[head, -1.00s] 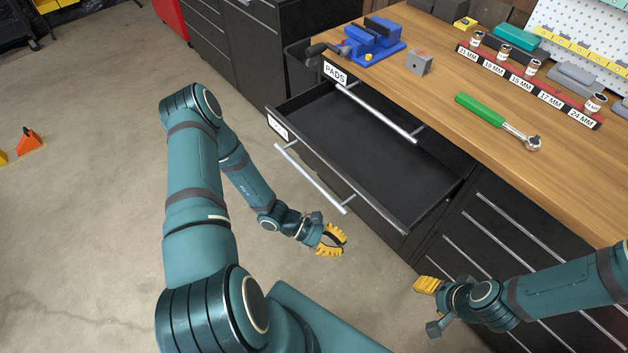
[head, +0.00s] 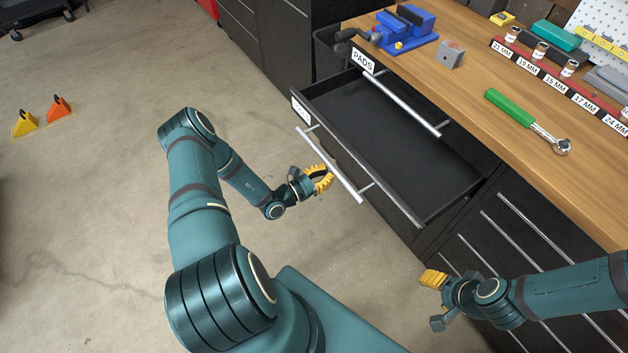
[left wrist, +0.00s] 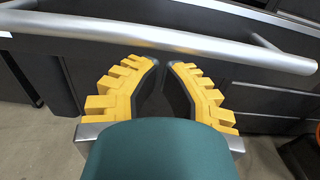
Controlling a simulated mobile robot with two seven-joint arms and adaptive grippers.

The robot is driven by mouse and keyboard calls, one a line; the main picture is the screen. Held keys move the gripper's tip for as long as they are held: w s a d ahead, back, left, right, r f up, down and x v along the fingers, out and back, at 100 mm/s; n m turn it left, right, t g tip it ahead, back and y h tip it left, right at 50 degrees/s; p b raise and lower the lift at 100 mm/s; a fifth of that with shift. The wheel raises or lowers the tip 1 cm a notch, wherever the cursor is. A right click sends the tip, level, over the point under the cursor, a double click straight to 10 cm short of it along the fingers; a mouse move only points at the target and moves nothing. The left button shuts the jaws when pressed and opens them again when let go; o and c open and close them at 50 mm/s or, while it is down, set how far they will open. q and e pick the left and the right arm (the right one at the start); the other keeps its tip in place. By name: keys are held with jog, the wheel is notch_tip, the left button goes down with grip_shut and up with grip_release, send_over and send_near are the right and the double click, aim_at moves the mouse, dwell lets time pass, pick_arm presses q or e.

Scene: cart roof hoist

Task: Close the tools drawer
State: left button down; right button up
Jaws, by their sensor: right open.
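The open drawer (head: 400,150) sticks out from the dark cabinet under the workbench and looks empty inside. Its front label is too small to read. Its silver bar handle (head: 335,170) runs along the front; the handle (left wrist: 160,38) also crosses the top of the left wrist view. My left gripper (head: 325,179) is just outside the handle, with its yellow fingers pointing at the drawer front. The left wrist view shows its fingertips (left wrist: 162,64) apart with nothing between them, below the handle. My right gripper (head: 431,301) is open and empty, low in front of the lower drawers.
A drawer labelled PADS (head: 362,60), with its own handle (head: 405,105), is above the open one. The wooden benchtop (head: 480,75) holds a blue vise (head: 405,28), a green-handled ratchet (head: 515,110) and sockets.

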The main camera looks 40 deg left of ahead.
aim_at(347, 163)
pick_arm(q)
jog(key=x, duration=0.6)
jog(key=shift+w+d, duration=0.1)
jog(key=shift+w, duration=0.1)
pick_arm(e)
jog(key=shift+s+f, duration=0.1)
jog(key=shift+f, duration=0.15)
